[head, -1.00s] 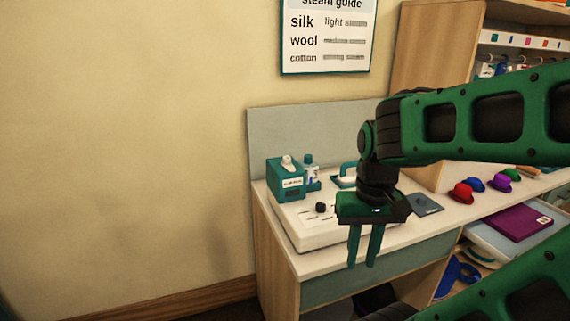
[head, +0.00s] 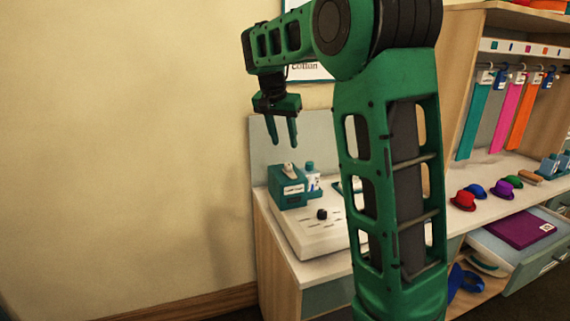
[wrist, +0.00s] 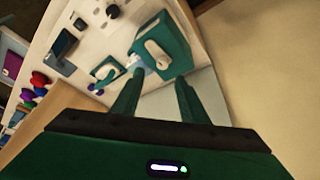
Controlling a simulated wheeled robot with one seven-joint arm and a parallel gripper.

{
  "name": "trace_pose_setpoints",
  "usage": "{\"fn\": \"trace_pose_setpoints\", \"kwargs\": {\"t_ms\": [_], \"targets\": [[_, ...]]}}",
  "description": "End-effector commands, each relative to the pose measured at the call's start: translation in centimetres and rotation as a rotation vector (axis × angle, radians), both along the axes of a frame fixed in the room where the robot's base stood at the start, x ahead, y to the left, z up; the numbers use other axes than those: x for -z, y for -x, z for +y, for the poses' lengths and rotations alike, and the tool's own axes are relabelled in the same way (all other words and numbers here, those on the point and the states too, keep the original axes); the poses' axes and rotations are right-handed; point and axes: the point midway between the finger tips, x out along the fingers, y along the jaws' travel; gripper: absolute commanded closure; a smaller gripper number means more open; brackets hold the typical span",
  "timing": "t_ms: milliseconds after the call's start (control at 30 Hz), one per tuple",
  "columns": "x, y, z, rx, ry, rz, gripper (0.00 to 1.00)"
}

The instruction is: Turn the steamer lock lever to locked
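The teal steamer box (head: 288,190) stands on a white base unit (head: 300,236) at the left end of the counter. A pale lever (head: 289,169) sits on its top; I cannot read its lock setting. My gripper (head: 284,143) points down above the box, apart from the lever, with its two fingers spread and nothing between them. In the wrist view the lever (wrist: 157,54) lies on the box (wrist: 178,38), beyond the fingertips of my gripper (wrist: 160,76).
A black knob (head: 321,214) sits on the base unit. A small bottle (head: 312,178) stands beside the box. My arm hides the middle counter. Several small hats (head: 463,200) lie to the right. The space left of the counter is clear.

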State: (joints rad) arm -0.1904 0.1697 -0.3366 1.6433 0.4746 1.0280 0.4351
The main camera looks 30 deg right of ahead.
Motion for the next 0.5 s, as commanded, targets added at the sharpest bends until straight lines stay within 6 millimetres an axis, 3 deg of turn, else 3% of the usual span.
{"fn": "trace_pose_setpoints", "kwargs": {"t_ms": [233, 500], "targets": [[1.1, -1.0, -0.3, 0.01, 0.007, -0.006, 0.6], [5.4, -1.8, -1.8, 0.009, 0.005, -0.005, 0.6]]}}
